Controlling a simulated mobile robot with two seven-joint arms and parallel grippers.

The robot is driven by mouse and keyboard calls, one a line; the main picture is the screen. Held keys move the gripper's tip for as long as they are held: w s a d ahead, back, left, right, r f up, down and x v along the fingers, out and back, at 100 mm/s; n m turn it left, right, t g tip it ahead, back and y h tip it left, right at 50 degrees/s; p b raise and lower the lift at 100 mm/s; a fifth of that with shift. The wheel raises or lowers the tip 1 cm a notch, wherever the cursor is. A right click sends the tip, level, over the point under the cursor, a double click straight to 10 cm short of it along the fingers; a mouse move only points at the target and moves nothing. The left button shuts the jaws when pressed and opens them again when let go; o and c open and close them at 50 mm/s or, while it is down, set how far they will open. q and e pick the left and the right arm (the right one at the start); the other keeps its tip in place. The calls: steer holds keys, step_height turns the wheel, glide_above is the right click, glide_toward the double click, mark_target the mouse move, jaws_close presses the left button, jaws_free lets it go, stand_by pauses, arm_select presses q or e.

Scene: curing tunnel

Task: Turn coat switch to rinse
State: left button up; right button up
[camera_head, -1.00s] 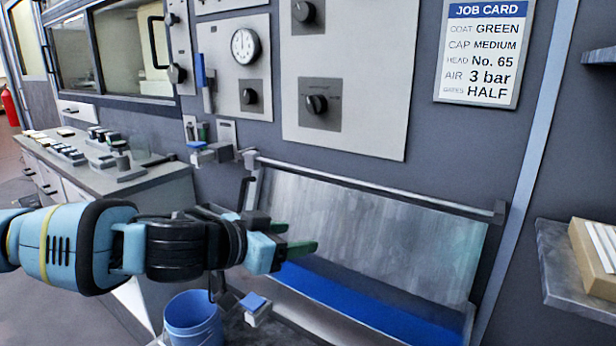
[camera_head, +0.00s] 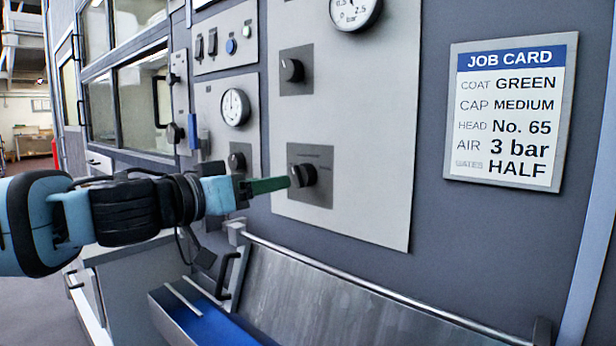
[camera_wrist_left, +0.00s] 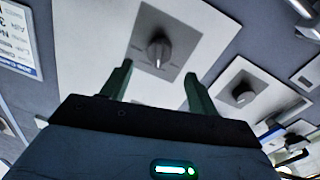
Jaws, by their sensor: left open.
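A dark rotary knob (camera_head: 303,176) sits on a square grey plate on the light wall panel. Its printed marks are too small to read, so I cannot tell whether it is the coat switch. In the left wrist view the same knob (camera_wrist_left: 158,50) shows just beyond the gap between my fingers. My left gripper (camera_head: 286,183) is open with green fingers, its tips close to the knob. In the left wrist view the gripper (camera_wrist_left: 158,72) holds nothing, and contact with the knob cannot be told. My right gripper is not in view.
Another knob (camera_head: 291,70) is above, and a smaller knob (camera_head: 237,161) is left on the neighbouring panel below a round dial (camera_head: 235,107). A job card (camera_head: 508,112) reads coat green. A metal trough (camera_head: 330,300) with a rail lies below.

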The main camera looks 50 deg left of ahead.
mark_target(294, 178)
arm_select(q)
steer(key=w+p, duration=0.2)
steer(key=w, duration=0.3)
steer(key=shift+w+a+r, duration=0.1)
steer(key=shift+w+r, duration=0.05)
steer(key=shift+w, duration=0.75)
steer(key=shift+w+p, duration=0.2)
steer(key=shift+p, duration=0.1)
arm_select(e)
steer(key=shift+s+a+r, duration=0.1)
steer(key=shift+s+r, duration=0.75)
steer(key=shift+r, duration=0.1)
arm_select(q)
steer(key=c, duration=1)
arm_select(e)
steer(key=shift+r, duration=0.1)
